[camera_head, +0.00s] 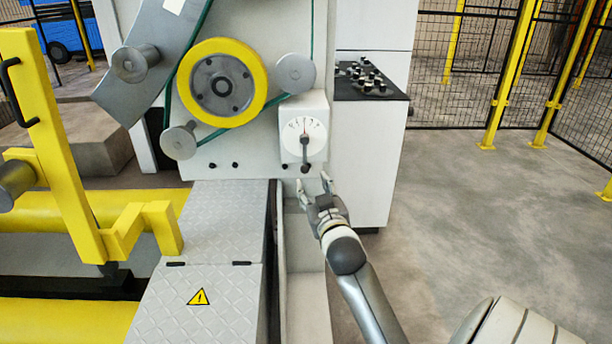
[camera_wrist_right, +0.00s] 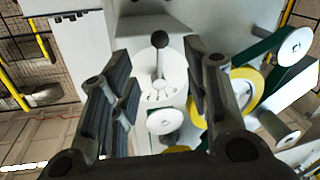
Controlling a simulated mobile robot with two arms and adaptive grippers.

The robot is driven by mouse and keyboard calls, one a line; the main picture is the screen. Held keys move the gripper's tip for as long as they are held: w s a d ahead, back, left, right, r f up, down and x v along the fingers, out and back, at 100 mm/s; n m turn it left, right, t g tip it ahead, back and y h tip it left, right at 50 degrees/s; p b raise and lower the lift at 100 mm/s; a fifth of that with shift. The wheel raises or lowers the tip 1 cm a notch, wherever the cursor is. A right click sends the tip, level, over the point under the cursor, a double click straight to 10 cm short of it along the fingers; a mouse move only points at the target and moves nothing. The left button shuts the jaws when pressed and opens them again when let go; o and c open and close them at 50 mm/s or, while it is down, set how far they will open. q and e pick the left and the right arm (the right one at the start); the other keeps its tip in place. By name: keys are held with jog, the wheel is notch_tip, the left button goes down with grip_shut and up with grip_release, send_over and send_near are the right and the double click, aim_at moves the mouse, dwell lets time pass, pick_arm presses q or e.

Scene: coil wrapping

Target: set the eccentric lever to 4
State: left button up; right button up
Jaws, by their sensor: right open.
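The eccentric lever (camera_head: 305,158) is a grey rod with a dark knob at its lower end, on a white box with a round dial (camera_head: 304,133). The dial carries small numbers and a red mark near its top; the numbers are too small to read surely. In the head view the lever hangs nearly straight down. My right gripper (camera_head: 313,184) is open and empty just below the knob, apart from it. In the right wrist view the lever (camera_wrist_right: 160,62) stands between the open fingers, beyond their tips. My left gripper is not in view.
A yellow-rimmed wheel (camera_head: 222,83) with a green belt and grey rollers is left of the dial. A black control panel (camera_head: 371,81) with knobs stands on a white cabinet to the right. A yellow frame (camera_head: 60,150) is at the left. The floor at right is clear.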

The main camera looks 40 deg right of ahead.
aim_at(306, 171)
jog(key=b+x, duration=0.1)
jog(key=x, duration=0.6)
jog(key=shift+w+d+f, duration=0.1)
jog(key=shift+w+f, duration=0.05)
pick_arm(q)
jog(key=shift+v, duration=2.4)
pick_arm(e)
jog(key=shift+w+d, duration=0.3)
jog(key=shift+w, duration=0.25)
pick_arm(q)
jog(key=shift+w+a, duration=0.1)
pick_arm(e)
grip_shut()
